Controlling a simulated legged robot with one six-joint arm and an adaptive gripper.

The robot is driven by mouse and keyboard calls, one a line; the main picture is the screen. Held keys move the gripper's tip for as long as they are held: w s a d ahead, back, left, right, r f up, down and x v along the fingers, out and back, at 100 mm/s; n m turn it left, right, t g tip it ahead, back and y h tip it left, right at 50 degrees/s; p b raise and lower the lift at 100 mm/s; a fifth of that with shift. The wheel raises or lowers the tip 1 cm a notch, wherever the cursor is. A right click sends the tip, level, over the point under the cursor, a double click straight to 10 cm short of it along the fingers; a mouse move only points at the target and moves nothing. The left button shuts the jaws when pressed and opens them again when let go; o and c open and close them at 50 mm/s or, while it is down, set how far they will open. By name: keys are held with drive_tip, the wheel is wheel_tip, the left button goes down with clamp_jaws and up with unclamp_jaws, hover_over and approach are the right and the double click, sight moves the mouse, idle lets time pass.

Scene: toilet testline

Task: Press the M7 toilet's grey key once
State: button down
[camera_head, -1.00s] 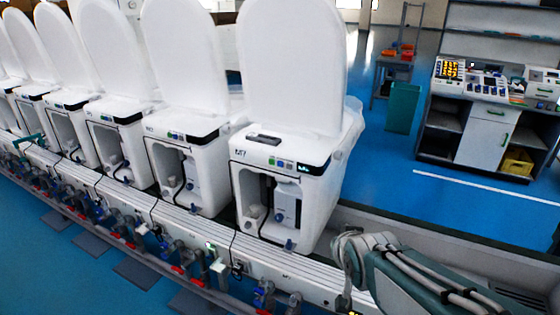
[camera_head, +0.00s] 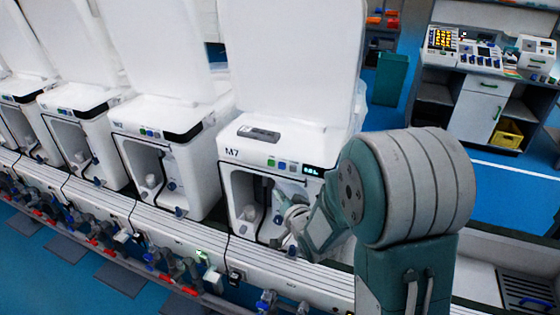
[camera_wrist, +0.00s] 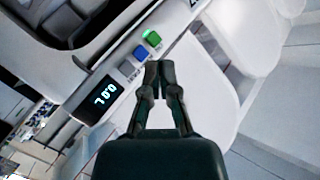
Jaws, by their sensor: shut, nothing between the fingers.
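The M7 toilet (camera_head: 238,180) is white with a raised lid, and its front panel shows in the head view. Its grey key (camera_head: 292,167) sits between the blue key (camera_head: 281,165) and the lit display (camera_head: 313,171). In the wrist view the grey key (camera_wrist: 127,68) is left of my fingertips, beside the blue key (camera_wrist: 141,53) and green key (camera_wrist: 153,38). My gripper (camera_wrist: 160,68) is shut and empty, with its tips pointing toward the panel. I cannot tell the exact gap to the keys. In the head view my arm's end is in front of the toilet's lower right.
More white toilets (camera_head: 165,125) with raised lids stand in a row to the left. A rail with valves (camera_head: 140,245) runs along the front. A workbench (camera_head: 490,110) with a yellow crate (camera_head: 507,135) is at the back right.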

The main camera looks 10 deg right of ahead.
sight(293, 168)
drive_tip(key=w+d, duration=0.1)
drive_tip(key=w, duration=0.1)
drive_tip(key=w+d, duration=0.1)
drive_tip(key=w, duration=0.1)
drive_tip(key=w+d, duration=0.2)
drive_tip(key=w, duration=0.1)
drive_tip(key=shift+w+d, duration=0.1)
idle(0.7)
idle(1.2)
drive_tip(key=shift+w+d, duration=0.3)
drive_tip(key=shift+w+d, duration=0.25)
drive_tip(key=shift+w, duration=0.1)
idle(1.1)
drive_tip(key=shift+s+a, duration=0.5)
drive_tip(key=shift+s, duration=0.2)
